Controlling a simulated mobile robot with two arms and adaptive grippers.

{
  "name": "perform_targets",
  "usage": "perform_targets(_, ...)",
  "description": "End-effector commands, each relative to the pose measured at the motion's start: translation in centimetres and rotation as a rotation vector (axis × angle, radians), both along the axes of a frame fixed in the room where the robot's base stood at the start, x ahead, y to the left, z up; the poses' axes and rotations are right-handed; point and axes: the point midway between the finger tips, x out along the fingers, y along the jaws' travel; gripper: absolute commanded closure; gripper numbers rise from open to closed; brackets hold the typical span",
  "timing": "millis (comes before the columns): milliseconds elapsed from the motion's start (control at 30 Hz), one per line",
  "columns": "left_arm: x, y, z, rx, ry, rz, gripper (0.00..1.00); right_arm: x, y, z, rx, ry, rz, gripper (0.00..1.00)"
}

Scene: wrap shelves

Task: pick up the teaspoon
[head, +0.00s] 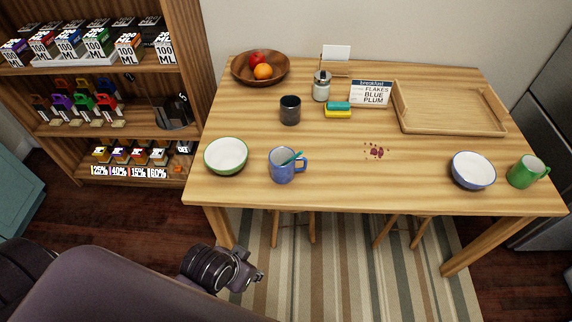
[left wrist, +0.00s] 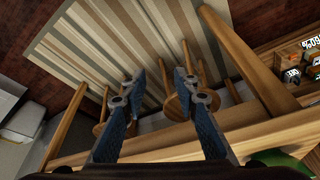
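The mug stands upright near the front edge of the wooden table. My left gripper (head: 257,272) is in front of the table and below its top, apart from the mug. In the left wrist view its two fingers (left wrist: 160,82) are spread with nothing between them. My right gripper is in neither view.
A green-rimmed bowl (head: 226,156) is left of the mug and a black cup (head: 290,110) behind it. Reddish crumbs (head: 374,151) lie to the right. A blue bowl (head: 473,170), green mug (head: 526,172) and wooden tray (head: 452,128) are at the right. Stools (head: 293,232) stand under the table.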

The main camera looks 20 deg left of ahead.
Motion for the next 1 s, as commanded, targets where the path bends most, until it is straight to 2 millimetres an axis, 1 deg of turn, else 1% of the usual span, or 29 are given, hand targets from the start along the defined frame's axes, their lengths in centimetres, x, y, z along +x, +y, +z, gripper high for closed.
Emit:
perform_targets(33, 0.9, -0.9, 1.5, -0.020, -0.050, -0.033, 0.72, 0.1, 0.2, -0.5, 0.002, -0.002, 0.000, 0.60)
perform_targets(100, 2.9, -2.6, 3.3, -0.052, -0.147, -0.108, 0.72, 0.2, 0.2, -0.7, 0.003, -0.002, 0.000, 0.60)
perform_targets(200, 5.6, -4.6, 4.8, -0.077, -0.271, -0.194, 0.72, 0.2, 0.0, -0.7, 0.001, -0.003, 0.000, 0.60)
perform_targets(367, 9.6, -7.1, 6.6, -0.094, -0.469, -0.288, 0.72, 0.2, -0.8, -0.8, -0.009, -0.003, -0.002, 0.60)
perform_targets(400, 10.6, -7.6, 7.1, -0.093, -0.523, -0.305, 0.72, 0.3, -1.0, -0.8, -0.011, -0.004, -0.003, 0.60)
perform_targets(467, 12.3, -8.3, 7.9, -0.085, -0.610, -0.327, 0.72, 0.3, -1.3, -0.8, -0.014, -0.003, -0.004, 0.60)
perform_targets(500, 13.4, -8.7, 8.5, -0.075, -0.673, -0.337, 0.72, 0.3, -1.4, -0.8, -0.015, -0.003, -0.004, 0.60)
perform_targets(567, 15.1, -9.0, 9.5, -0.050, -0.772, -0.344, 0.72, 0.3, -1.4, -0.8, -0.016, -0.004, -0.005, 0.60)
perform_targets(600, 16.3, -9.1, 10.1, -0.025, -0.839, -0.340, 0.72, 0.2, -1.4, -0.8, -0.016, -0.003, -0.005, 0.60)
perform_targets(700, 18.7, -8.5, 11.7, 0.062, -0.992, -0.307, 0.72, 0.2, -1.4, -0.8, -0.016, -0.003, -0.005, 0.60)
perform_targets(800, 20.2, -7.2, 12.8, 0.168, -1.100, -0.253, 0.72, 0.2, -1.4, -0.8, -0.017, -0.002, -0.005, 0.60)
perform_targets(900, 21.0, -5.7, 13.5, 0.271, -1.165, -0.195, 0.72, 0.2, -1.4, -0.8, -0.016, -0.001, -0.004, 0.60)
perform_targets(1000, 21.3, -4.5, 13.9, 0.351, -1.196, -0.149, 0.72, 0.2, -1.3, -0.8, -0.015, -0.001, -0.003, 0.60)
